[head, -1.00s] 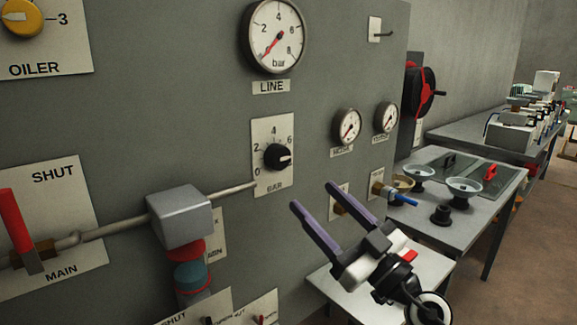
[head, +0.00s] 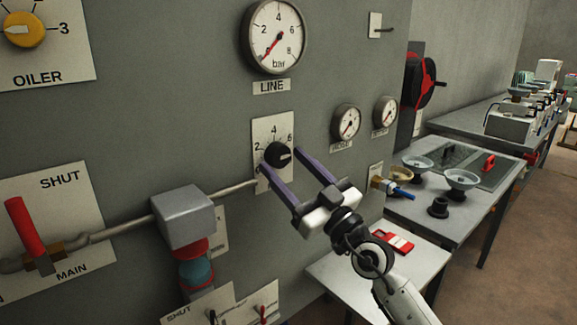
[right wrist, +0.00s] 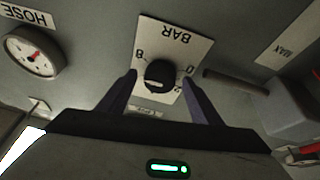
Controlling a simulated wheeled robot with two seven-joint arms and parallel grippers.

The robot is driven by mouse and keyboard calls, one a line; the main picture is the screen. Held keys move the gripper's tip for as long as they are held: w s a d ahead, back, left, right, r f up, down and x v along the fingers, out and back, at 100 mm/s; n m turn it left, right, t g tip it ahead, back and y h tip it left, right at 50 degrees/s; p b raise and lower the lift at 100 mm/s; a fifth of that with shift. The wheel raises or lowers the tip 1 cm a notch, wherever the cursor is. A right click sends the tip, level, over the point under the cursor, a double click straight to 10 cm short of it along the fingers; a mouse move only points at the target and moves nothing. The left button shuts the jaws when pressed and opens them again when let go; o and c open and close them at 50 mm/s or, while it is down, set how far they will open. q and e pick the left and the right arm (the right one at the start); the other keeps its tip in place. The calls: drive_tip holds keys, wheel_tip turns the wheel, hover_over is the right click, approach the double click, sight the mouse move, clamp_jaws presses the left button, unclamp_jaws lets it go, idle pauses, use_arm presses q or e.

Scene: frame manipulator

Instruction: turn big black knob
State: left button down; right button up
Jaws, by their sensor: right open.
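The big black knob (head: 278,155) sits on a white plate (head: 286,129) with a scale on the grey panel, below the large LINE gauge (head: 275,37). My right gripper (head: 281,157) is open, its two purple fingers pointing at the panel, one on either side of the knob in the picture. In the right wrist view the knob (right wrist: 160,75) lies between the open fingers (right wrist: 160,82), with a gap on each side. I cannot tell how deep the fingers reach past its face. My left gripper is not in view.
A grey box on a pipe (head: 183,216) stands out left of the plate. A red MAIN lever (head: 25,227) is further left. Two small gauges (head: 346,121) are to the right. A table (head: 420,262) with a red device (head: 392,242) stands below right.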

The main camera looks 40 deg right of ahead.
drive_tip(key=c, duration=1.1)
drive_tip(key=shift+o, duration=0.2)
